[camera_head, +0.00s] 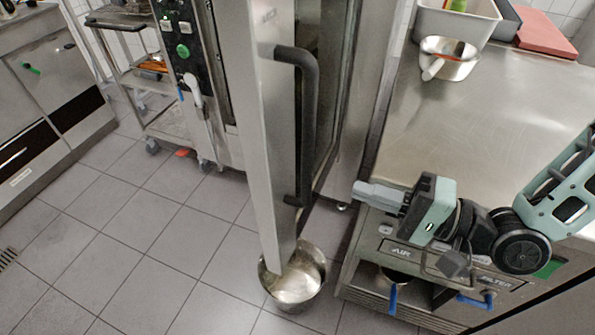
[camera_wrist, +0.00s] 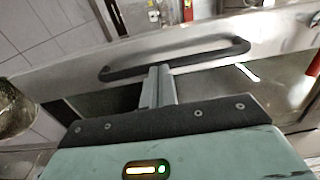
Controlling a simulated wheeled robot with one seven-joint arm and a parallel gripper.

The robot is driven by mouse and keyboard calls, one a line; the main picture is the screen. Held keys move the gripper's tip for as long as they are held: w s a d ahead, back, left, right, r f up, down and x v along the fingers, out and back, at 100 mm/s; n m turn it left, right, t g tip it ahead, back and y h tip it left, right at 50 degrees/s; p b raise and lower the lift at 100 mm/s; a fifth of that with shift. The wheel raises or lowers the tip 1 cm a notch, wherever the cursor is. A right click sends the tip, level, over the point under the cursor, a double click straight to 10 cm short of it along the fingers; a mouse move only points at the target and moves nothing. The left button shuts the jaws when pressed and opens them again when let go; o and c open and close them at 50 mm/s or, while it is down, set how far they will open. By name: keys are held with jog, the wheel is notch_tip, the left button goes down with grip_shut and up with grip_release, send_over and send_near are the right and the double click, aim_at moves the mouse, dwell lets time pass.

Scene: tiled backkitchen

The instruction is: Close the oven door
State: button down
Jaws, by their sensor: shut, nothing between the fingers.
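The oven door (camera_head: 262,130) stands open in the head view, seen nearly edge-on, with a black bar handle (camera_head: 307,125) on its right-hand face. The oven's control panel (camera_head: 182,50) with a green knob is left of the door. My gripper (camera_head: 358,192) is shut and empty, to the right of the door and lower than most of the handle, over the left end of the steel counter. In the wrist view the door (camera_wrist: 80,70) runs across the picture, and its handle (camera_wrist: 175,57) lies just beyond the shut fingers (camera_wrist: 160,72). Whether they touch it I cannot tell.
A metal pot (camera_head: 297,278) stands on the floor under the door's lower end. The steel counter (camera_head: 480,110) at right bears a small pan (camera_head: 449,58) and a grey bin (camera_head: 455,20). A wheeled rack (camera_head: 135,75) stands at left. The tiled floor at left is clear.

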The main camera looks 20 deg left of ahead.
jog(key=a+b, duration=0.1)
jog(key=b, duration=0.1)
send_near(271, 164)
jog(key=a, duration=0.3)
jog(key=a+b, duration=0.1)
jog(key=a, duration=0.1)
jog(key=shift+w+a+r, duration=0.1)
jog(key=shift+w+a, duration=0.05)
jog(key=shift+w, duration=0.15)
jog(key=shift+w+a, duration=0.15)
jog(key=shift+a, duration=0.65)
jog(key=shift+a, duration=0.1)
